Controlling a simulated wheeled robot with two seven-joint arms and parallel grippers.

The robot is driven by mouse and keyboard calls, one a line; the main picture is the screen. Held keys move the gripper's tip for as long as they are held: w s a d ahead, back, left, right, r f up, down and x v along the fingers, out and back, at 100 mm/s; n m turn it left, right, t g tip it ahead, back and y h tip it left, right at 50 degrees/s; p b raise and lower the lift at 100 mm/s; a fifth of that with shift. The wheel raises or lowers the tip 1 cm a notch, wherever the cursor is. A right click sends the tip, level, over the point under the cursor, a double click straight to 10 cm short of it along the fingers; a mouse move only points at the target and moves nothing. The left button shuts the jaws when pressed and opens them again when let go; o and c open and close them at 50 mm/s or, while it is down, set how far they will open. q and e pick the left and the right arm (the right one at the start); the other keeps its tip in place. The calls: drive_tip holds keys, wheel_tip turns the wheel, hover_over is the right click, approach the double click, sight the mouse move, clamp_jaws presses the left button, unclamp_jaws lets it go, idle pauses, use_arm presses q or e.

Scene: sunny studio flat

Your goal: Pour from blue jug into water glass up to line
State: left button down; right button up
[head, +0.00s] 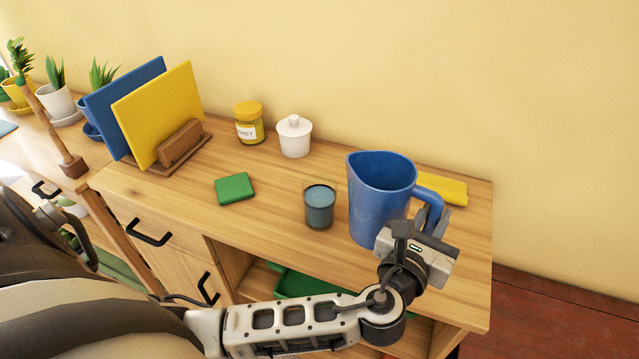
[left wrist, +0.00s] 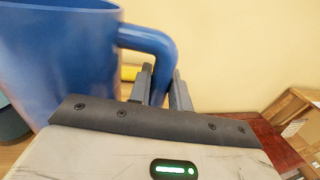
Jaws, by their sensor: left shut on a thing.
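The blue jug (head: 376,200) is upright near the right end of the wooden counter, its handle pointing right. I cannot tell whether its base touches the counter. My left gripper (head: 428,222) is shut on the jug's handle; the left wrist view shows its fingers (left wrist: 160,88) around the handle (left wrist: 152,42). The water glass (head: 319,208) stands just left of the jug, apart from it, with grey-blue content reaching high inside. Its line cannot be made out. Jug contents are hidden. My right gripper is out of view.
A green cloth or sponge (head: 234,188) lies left of the glass. A white lidded pot (head: 294,137) and a honey jar (head: 249,123) stand behind. A yellow cloth (head: 443,188) lies behind the jug. Boards in a rack (head: 160,115) stand at left.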

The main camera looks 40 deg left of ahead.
use_arm(q)
drive_tip(key=d+r, duration=0.4)
drive_tip(key=d, duration=0.1)
drive_tip(key=shift+r, duration=0.35)
drive_tip(key=shift+w, duration=0.1)
idle(0.4)
